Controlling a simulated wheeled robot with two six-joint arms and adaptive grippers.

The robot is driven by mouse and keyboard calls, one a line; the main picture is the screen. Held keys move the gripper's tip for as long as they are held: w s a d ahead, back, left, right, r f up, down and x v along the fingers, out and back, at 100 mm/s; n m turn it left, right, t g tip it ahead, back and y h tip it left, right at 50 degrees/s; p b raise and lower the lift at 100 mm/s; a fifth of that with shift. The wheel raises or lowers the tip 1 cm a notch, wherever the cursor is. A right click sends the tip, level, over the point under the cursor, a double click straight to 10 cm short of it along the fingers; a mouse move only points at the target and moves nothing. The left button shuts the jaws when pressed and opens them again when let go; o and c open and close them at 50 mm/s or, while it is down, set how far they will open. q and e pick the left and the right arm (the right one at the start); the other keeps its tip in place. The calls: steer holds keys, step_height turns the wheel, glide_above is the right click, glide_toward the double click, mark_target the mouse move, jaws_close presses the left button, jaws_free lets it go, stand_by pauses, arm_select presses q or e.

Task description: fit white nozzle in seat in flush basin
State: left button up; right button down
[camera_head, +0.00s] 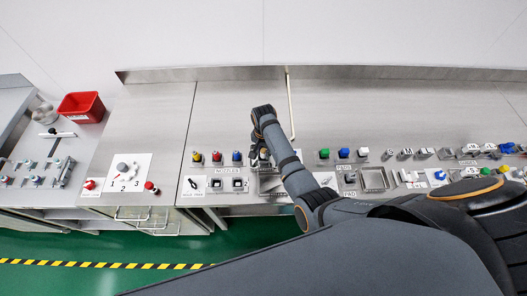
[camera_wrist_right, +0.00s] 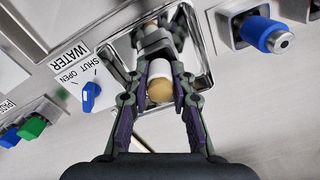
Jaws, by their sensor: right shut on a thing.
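My right gripper (camera_head: 262,163) reaches down over the flush basin (camera_head: 270,184) in the head view. In the right wrist view the gripper (camera_wrist_right: 158,92) is shut on the white nozzle (camera_wrist_right: 158,70), which has a tan round end facing the camera. The nozzle is over the basin, whose shiny rim (camera_wrist_right: 203,78) shows around the fingers. A metal cylindrical fitting (camera_wrist_right: 152,36) lies just beyond the nozzle, roughly in line with it. I cannot tell whether the two touch. The fingers hide part of the nozzle and basin. My left gripper is out of view.
Yellow (camera_head: 197,157), red (camera_head: 216,157) and blue (camera_head: 237,157) nozzles stand left of the gripper. A blue water knob (camera_wrist_right: 91,96) sits beside the basin. The counter behind is clear.

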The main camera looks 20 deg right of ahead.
steer(key=c, duration=1.1)
jaws_free()
steer(key=shift+o, duration=0.2)
steer(key=shift+r, duration=0.15)
step_height(320, 180, up, 7)
steer(key=shift+r, duration=0.2)
steer(key=shift+f, duration=0.1)
